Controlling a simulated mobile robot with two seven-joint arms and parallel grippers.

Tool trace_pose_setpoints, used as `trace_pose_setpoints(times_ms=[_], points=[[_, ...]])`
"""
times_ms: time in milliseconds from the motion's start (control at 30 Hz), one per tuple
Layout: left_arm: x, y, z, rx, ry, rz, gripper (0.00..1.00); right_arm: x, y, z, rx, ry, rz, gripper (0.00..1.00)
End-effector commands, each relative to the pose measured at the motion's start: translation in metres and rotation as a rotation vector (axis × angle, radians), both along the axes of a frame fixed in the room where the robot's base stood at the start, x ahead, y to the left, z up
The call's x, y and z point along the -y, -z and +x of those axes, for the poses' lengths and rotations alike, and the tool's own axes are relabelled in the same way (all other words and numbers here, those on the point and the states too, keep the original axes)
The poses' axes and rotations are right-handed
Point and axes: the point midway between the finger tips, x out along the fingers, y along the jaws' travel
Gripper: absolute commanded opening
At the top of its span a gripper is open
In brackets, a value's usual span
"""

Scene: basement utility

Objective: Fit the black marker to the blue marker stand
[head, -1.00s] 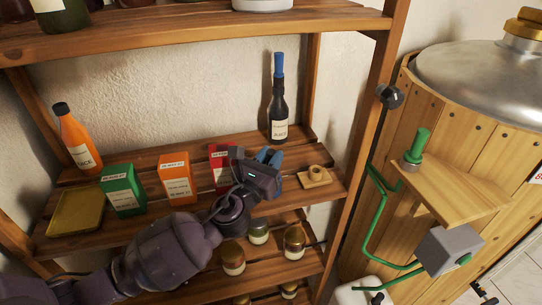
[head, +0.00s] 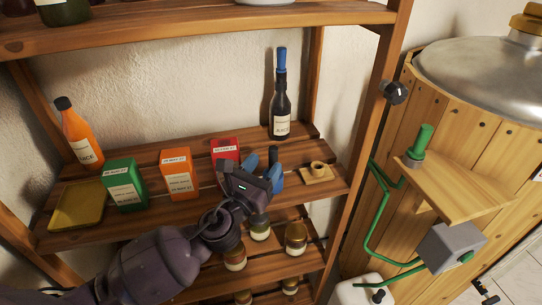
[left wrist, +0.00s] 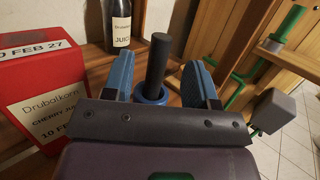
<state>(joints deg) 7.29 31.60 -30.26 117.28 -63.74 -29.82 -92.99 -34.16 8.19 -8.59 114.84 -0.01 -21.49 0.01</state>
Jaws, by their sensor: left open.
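The black marker (left wrist: 158,58) stands upright between the fingers of my left gripper in the left wrist view. Its lower end is inside a blue ring, which looks like the blue marker stand (left wrist: 151,94). The stand's base is hidden behind my gripper. My left gripper (left wrist: 160,80) is open, with a blue-padded finger on each side of the marker and visible gaps. In the head view my left gripper (head: 264,172) is at the front of the middle shelf, and the dark top of the marker (head: 273,155) shows between the fingers. My right gripper is not in view.
A red box (head: 226,150), an orange box (head: 178,172) and a green box (head: 124,185) stand left of my gripper. A dark bottle (head: 281,115) stands behind it. A small wooden ring holder (head: 317,171) is to the right. Jars (head: 296,237) are below.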

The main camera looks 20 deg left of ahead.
Motion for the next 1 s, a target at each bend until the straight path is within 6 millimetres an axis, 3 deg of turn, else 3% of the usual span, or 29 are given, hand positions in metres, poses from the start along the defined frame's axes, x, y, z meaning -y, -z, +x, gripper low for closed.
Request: trace_pose_setpoints(times_ms=[200, 400, 1000], points=[[-0.007, 0.009, -0.036, -0.003, -0.001, 0.001, 0.53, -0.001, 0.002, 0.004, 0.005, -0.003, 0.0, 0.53], [-0.011, 0.012, -0.056, -0.001, -0.001, 0.0, 0.53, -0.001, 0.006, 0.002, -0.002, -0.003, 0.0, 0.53], [-0.012, 0.012, -0.062, 0.001, 0.0, 0.002, 0.53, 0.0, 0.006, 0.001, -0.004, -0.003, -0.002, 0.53]])
